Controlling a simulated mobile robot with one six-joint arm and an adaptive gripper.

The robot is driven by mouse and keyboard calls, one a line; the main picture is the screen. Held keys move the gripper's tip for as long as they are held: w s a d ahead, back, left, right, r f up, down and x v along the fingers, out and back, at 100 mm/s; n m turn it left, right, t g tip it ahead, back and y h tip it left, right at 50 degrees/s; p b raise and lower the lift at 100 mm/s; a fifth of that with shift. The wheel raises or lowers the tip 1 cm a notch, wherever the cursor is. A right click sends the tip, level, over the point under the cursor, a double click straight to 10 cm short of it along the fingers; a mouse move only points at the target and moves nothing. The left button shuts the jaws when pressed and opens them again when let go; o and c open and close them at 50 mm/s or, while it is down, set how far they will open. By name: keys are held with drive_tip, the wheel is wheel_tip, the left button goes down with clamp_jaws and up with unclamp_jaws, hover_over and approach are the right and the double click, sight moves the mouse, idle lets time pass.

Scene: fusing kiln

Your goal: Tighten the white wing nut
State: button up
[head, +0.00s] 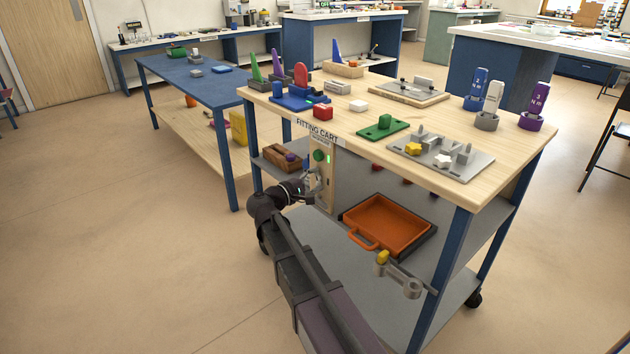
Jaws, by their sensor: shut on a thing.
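My gripper (314,184) is at the upright beige panel (324,196) on the near left side of the cart, below the "FITTING CART" sign. It is shut on a small pale part at the panel's face, which looks to be the white wing nut. The fingers hide most of that part, so its shape and how far it is turned cannot be told. A round green knob (319,156) sits on the panel just above my gripper.
The wooden cart top (372,108) holds a grey plate (477,166) with yellow and white star-shaped knobs, and several coloured fixtures. An orange tray (388,222) is on the shelf below, right of my gripper. Floor on the left is clear.

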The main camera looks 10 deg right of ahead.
drive_tip(key=m, duration=0.5)
drive_tip(key=shift+f+m, duration=0.1)
drive_tip(key=shift+m, duration=0.2)
drive_tip(key=m, duration=0.5)
drive_tip(key=shift+f, duration=0.1)
drive_tip(key=m, duration=0.5)
drive_tip(key=shift+w+f+m, duration=0.1)
drive_tip(key=shift+m, duration=0.3)
drive_tip(key=m, duration=0.5)
drive_tip(key=shift+a+b, duration=0.1)
drive_tip(key=shift+b, duration=0.2)
drive_tip(key=shift+m, duration=0.3)
drive_tip(key=o, duration=1.1)
drive_tip(key=shift+w, duration=0.1)
drive_tip(key=shift+a, duration=0.1)
drive_tip(key=shift+v, duration=5.95)
